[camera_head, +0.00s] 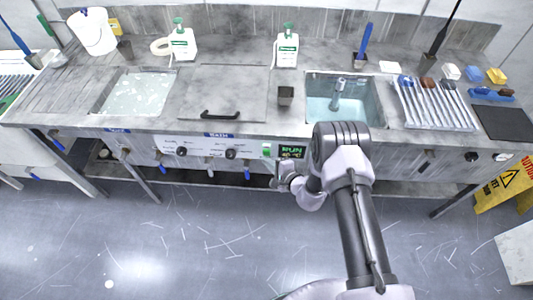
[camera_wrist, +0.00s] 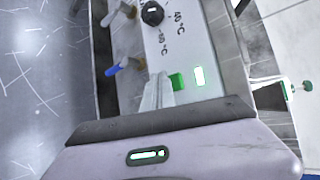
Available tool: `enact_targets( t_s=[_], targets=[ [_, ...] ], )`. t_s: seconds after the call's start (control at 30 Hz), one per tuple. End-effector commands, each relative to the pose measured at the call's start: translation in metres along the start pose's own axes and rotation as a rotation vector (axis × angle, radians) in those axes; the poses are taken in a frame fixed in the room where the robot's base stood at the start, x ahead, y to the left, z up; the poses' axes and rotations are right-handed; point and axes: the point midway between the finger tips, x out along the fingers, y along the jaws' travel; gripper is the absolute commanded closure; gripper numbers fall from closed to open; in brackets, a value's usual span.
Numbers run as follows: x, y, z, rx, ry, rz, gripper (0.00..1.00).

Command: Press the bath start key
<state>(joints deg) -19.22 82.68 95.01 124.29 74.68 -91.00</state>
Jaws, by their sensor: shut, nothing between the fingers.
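The green bath start key (camera_wrist: 177,81) is on the front panel of the bench, just below a lit pale green lamp (camera_wrist: 199,75). In the head view the lamp and key area (camera_head: 266,150) is left of a dark display (camera_head: 292,152) with green letters that read RUN and a temperature line. My gripper (camera_wrist: 160,82) is shut and empty, with its fingertips right at the key's lower side. Whether they touch it I cannot tell. In the head view my gripper (camera_head: 277,172) is in front of the panel, just below the display.
A black knob (camera_wrist: 152,12) and blue-handled taps (camera_wrist: 113,70) line the panel beside the key. The floor in front is clear; a yellow caution sign (camera_head: 503,185) stands right.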

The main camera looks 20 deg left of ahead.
Motion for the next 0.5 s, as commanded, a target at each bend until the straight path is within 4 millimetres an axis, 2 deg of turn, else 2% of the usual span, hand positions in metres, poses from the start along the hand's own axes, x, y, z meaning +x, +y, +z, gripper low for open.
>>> enact_targets(
  t_s=[0.17,0.5],
  targets=[
    [-0.002,0.001,0.002,0.001,0.0,0.001,1.0],
    [-0.026,0.018,0.019,0.001,-0.001,0.002,1.0]
  ],
)
